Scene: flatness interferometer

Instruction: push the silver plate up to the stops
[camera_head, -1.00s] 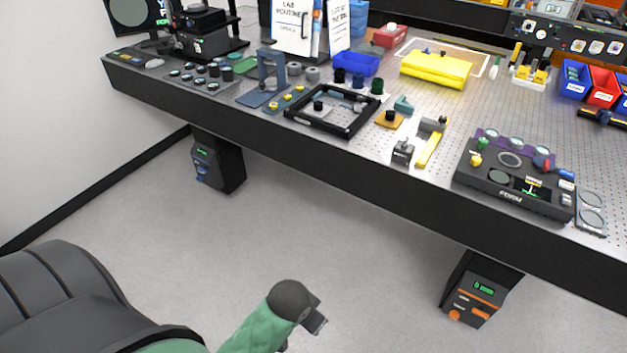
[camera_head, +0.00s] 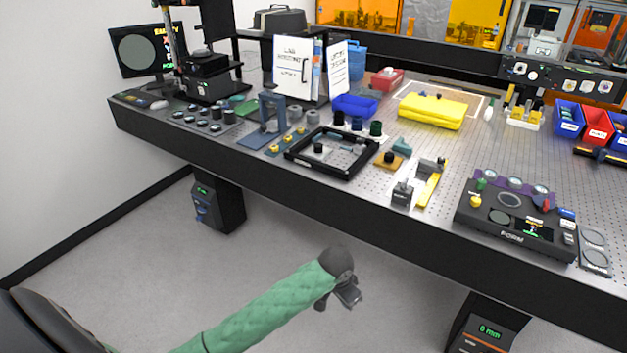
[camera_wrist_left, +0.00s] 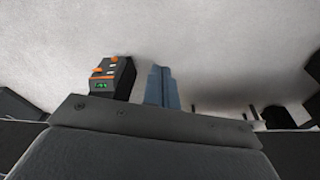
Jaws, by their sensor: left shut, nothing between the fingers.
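A small light plate with a black knob (camera_head: 319,153) lies inside the black square frame (camera_head: 345,172) on the perforated bench top; it looks like the silver plate. The stops are too small to make out for certain. My left gripper (camera_head: 349,297), at the end of a green-sleeved arm, hangs over the floor in front of the bench, well apart from the frame. My right gripper is not in view.
Right of the frame are an orange block (camera_head: 388,161), a grey and yellow fixture (camera_head: 428,185) and a black instrument box (camera_head: 515,222). A blue upright bracket (camera_head: 270,118) stands left of it. The bench's black front edge (camera_head: 300,200) lies between my gripper and the top.

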